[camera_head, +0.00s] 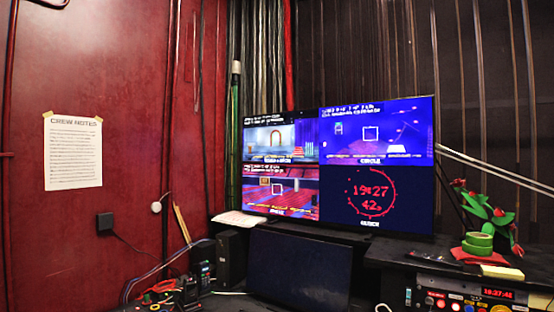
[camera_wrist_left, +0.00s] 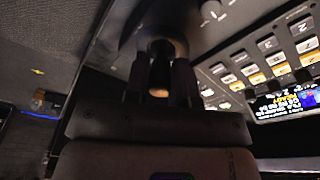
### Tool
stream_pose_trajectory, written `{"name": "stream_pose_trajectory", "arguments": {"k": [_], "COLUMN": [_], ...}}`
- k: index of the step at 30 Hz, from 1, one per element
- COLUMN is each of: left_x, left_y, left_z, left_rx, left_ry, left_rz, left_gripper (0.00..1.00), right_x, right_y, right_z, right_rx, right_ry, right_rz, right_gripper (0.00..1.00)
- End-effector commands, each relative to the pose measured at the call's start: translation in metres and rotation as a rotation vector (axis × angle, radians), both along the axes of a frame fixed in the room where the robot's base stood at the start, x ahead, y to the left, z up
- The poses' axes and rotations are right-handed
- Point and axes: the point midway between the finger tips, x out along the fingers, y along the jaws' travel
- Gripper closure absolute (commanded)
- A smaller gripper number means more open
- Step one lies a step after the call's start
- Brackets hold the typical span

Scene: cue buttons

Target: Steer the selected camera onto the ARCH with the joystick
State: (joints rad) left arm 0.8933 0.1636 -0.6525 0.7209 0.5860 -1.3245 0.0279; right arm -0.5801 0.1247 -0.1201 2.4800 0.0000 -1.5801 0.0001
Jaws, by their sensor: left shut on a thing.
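In the left wrist view my left gripper (camera_wrist_left: 160,82) is shut on the dark joystick (camera_wrist_left: 160,50), whose shaft stands between the fingers; its base is mostly hidden. In the head view a wall monitor (camera_head: 378,232) shows four panels. The bottom left reddish picture (camera_head: 295,203) has a square frame left of centre. Neither gripper shows in the head view.
The bottom right panel is a red clock (camera_head: 371,192). A button console (camera_head: 470,300) with a red display stands at the lower right, below green tape rolls (camera_head: 480,243). The wrist view shows keypad buttons (camera_wrist_left: 265,60) and a lit display (camera_wrist_left: 285,102) right of the gripper.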

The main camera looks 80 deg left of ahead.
Motion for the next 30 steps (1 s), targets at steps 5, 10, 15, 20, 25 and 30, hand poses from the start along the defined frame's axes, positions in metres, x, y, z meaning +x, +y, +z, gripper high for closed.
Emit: {"name": "stream_pose_trajectory", "arguments": {"k": [5,10,15,20,25,30], "left_x": [0.0014,0.0029,0.0033,0.0057,0.0058,0.0069], "left_y": [-0.0034,-0.0049,-0.0051,-0.0053,-0.0051,-0.0054], "left_z": [-0.0017,-0.0011,-0.0005,0.0001,0.0004,0.0014], "left_rx": [-0.002,-0.002,-0.003,-0.003,-0.002,-0.003], "left_ry": [0.001,0.001,0.001,0.000,-0.001,-0.002], "left_rz": [-0.001,-0.001,-0.001,0.000,-0.001,-0.001], "left_gripper": [0.81,0.80,0.80,0.80,0.80,0.80], "right_x": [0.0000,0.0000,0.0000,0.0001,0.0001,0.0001], "right_y": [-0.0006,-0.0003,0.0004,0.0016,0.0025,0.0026], "right_z": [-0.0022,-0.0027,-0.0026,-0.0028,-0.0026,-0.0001], "right_rx": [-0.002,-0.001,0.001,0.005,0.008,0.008], "right_ry": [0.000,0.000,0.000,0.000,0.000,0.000], "right_rz": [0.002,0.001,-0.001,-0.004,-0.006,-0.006], "right_gripper": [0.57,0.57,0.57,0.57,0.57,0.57]}}
